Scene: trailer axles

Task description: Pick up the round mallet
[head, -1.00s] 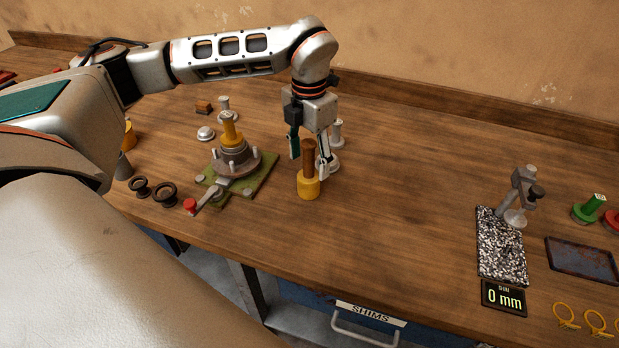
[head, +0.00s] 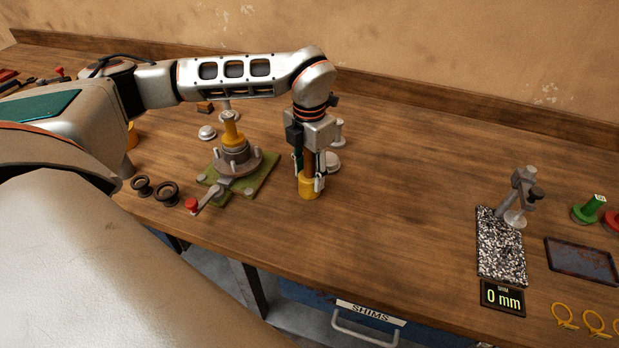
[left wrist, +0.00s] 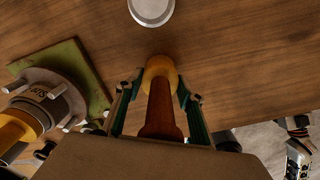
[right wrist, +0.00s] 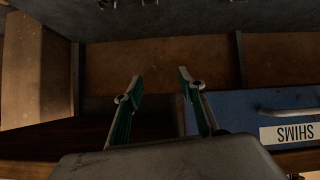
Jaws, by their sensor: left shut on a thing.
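The round mallet (head: 309,188) stands upright on its yellow head on the wooden bench, its brown handle pointing up. In the left wrist view the mallet (left wrist: 161,112) lies between the two green-lined fingers. My left gripper (head: 309,172) comes down over it from above and is shut on its handle, low near the head. The top of the handle is hidden by the gripper. My right gripper (right wrist: 160,75) shows only in its wrist view, open and empty, facing the drawer fronts below the bench.
A hub on a green plate (head: 263,178) with a red-knobbed lever stands left of the mallet. A gauge stand (head: 522,190) is at the right. The bench between is clear.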

